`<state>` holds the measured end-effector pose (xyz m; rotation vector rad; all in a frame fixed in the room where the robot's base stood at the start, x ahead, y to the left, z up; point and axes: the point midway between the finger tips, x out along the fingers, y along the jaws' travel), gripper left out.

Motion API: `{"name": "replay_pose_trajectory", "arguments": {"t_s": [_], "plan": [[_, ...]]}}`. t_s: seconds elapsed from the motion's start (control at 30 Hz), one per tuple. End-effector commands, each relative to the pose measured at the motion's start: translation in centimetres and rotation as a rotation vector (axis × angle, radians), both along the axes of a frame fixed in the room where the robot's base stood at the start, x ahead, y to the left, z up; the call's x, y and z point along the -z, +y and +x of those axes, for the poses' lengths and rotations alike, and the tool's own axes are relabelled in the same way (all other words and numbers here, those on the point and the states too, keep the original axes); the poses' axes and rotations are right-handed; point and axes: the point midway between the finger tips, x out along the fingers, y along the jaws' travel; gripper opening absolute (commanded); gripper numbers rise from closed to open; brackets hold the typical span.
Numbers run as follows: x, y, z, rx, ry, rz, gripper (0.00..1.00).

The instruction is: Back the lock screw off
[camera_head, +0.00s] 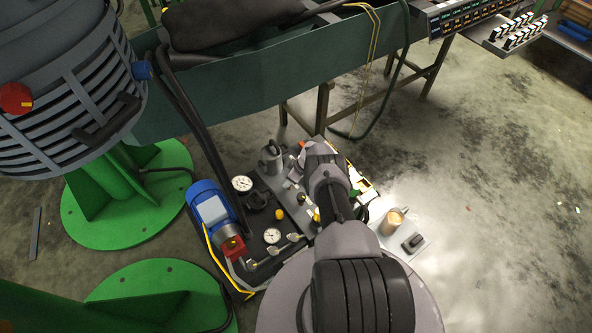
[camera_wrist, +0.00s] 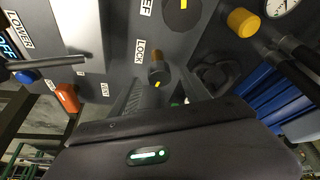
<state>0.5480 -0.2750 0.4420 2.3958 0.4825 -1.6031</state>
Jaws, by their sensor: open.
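The lock screw (camera_wrist: 157,71) is a dark knob with a small yellow mark, beside a white LOCK label (camera_wrist: 140,51) on the grey panel in the wrist view. My gripper (camera_wrist: 168,90) reaches up from the bottom of that view, its jaws open and close to the lock screw. I cannot tell whether the fingers touch the knob. In the head view my arm (camera_head: 335,190) hangs over the panel and hides the lock screw and the fingertips.
A yellow knob (camera_wrist: 243,21), a gauge (camera_wrist: 281,6) and an orange handle (camera_wrist: 67,97) surround the spot. A dark lever (camera_wrist: 45,62) sticks out at left. In the head view a blue motor (camera_head: 212,208) stands left of the panel and a mug (camera_head: 392,222) to the right.

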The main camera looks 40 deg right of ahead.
Motion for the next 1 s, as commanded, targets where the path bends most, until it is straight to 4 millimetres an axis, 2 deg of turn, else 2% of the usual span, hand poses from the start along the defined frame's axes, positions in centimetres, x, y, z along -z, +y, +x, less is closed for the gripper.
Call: {"name": "replay_pose_trajectory", "arguments": {"t_s": [0.03,0.3,0.5,0.67,1.0], "plan": [[-2.2,-0.2,-0.3,0.002,0.0,0.0,0.55],[-9.7,-1.4,-3.0,0.002,0.0,0.001,0.55],[-13.8,-2.1,-4.8,0.001,0.0,0.0,0.55],[-15.0,-2.3,-5.5,0.001,0.0,-0.001,0.55],[-14.9,-2.4,-5.6,0.0,-0.001,0.0,0.55]]}}
